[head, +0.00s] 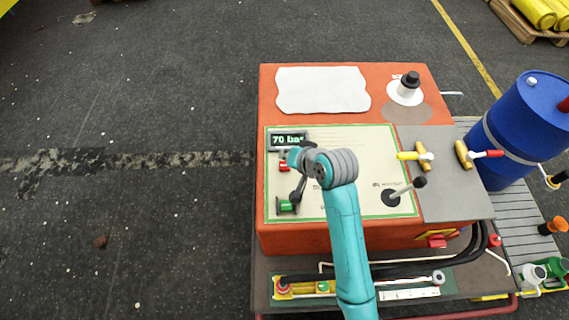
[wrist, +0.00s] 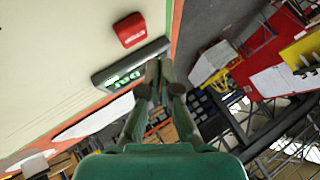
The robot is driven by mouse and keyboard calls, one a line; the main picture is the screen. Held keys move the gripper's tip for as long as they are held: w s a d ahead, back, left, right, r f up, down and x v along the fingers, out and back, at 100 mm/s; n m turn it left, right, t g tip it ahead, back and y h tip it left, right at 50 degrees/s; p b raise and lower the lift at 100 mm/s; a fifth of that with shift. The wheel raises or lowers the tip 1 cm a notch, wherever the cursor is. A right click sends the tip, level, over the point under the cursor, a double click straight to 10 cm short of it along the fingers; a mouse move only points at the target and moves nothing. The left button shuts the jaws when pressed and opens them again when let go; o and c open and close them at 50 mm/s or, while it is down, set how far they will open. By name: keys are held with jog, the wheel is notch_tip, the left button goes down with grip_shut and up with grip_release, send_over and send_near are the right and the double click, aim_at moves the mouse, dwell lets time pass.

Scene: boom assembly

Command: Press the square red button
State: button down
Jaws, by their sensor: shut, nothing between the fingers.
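The square red button (head: 284,166) sits on the cream panel just below the "70 bar" display, partly beside my teal wrist in the head view. In the wrist view the red button (wrist: 130,29) shows clear, at the upper left of my fingers. My gripper (wrist: 158,66) is shut and empty. Its fingertips appear over or beside one end of the dark display (wrist: 128,68), apart from the button in the picture. Whether the tips touch the panel I cannot tell.
A green block (head: 287,206) lies below the button on the panel (head: 345,205). A black-knobbed lever (head: 405,190) and yellow valve handles (head: 420,156) stand to the right. A white sheet (head: 322,90) lies behind. A blue barrel (head: 520,120) is far right.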

aim_at(281, 161)
jog(key=shift+f, duration=0.95)
jog(key=shift+f, duration=0.2)
dwell(0.7)
jog(key=shift+f, duration=0.25)
jog(key=shift+f, duration=0.5)
dwell(0.8)
jog(key=shift+r, duration=0.95)
jog(key=shift+r, duration=2.5)
